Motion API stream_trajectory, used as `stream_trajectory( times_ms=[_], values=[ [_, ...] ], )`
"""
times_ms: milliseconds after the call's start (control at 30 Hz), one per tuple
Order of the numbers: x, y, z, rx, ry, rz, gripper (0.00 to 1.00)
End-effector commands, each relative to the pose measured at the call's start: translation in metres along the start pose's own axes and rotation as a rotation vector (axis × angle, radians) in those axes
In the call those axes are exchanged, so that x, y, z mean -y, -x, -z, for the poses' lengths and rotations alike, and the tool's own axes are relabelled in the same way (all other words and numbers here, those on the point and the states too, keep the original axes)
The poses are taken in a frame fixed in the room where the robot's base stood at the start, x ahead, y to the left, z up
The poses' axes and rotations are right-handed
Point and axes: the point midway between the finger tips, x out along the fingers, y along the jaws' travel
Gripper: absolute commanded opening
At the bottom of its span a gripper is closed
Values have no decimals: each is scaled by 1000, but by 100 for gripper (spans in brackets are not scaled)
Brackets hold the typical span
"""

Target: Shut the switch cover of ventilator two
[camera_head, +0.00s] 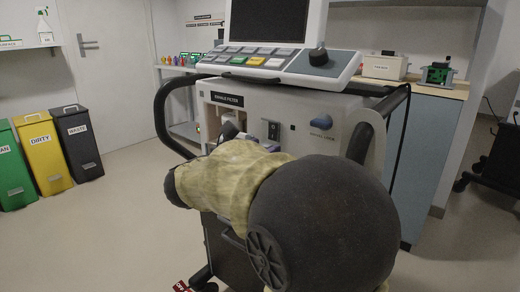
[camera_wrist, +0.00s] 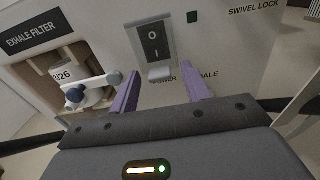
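The ventilator (camera_head: 318,103) stands in the middle of the head view, its front panel facing me. On the panel is a dark rocker switch (camera_wrist: 154,42) marked O and I, in a pale frame; it also shows small in the head view (camera_head: 273,130). A pale flap (camera_wrist: 160,73), which looks like the switch cover, juts out at the switch's lower edge, leaving the switch face uncovered. My gripper (camera_wrist: 163,80) is open, its purple fingers apart, below the switch and either side of the flap. I cannot tell whether they touch anything.
A blue swivel-lock knob (camera_head: 321,122) sits to the right. Black handles (camera_head: 168,105) flank the ventilator. Bins (camera_head: 76,143) stand at left; the floor between is clear.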

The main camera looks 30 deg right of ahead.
Motion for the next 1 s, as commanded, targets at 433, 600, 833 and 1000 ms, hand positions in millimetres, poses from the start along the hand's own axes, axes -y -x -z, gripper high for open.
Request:
stream_trajectory(
  times_ms=[433, 600, 833, 1000],
  values=[
    [-1, 32, -2, -1, 2, -5, 47],
    [-1, 65, -2, -2, 2, -6, 47],
    [-2, 112, -2, -1, 1, -6, 47],
    [-1, 145, -1, -1, 2, -4, 47]
  ],
)
